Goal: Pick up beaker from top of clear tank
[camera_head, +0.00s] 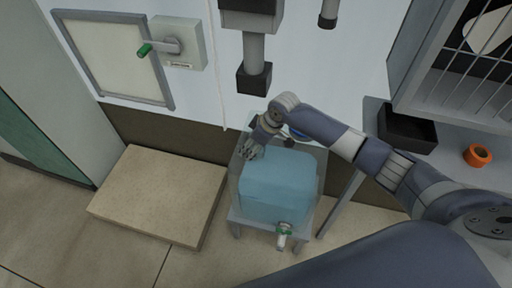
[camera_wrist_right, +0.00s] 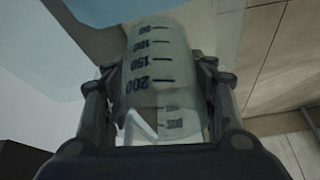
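The clear graduated beaker (camera_wrist_right: 158,68) fills the middle of the right wrist view, its 200 mark nearest the camera. The fingers of my right gripper (camera_wrist_right: 160,75) are on both sides of it and appear to press against its walls. In the head view my right gripper (camera_head: 252,149) is at the back left top edge of the clear tank (camera_head: 278,190), which looks blue. The beaker is hard to make out there, and I cannot tell whether it touches the tank. My left gripper is not in view.
The tank stands on a grey stand (camera_head: 236,216) with a green-handled tap (camera_head: 284,234) in front. A beige platform (camera_head: 160,195) is at left. A black bin (camera_head: 407,130) and an orange ring (camera_head: 477,155) sit on the right counter. A dark-ended pipe (camera_head: 254,78) hangs above.

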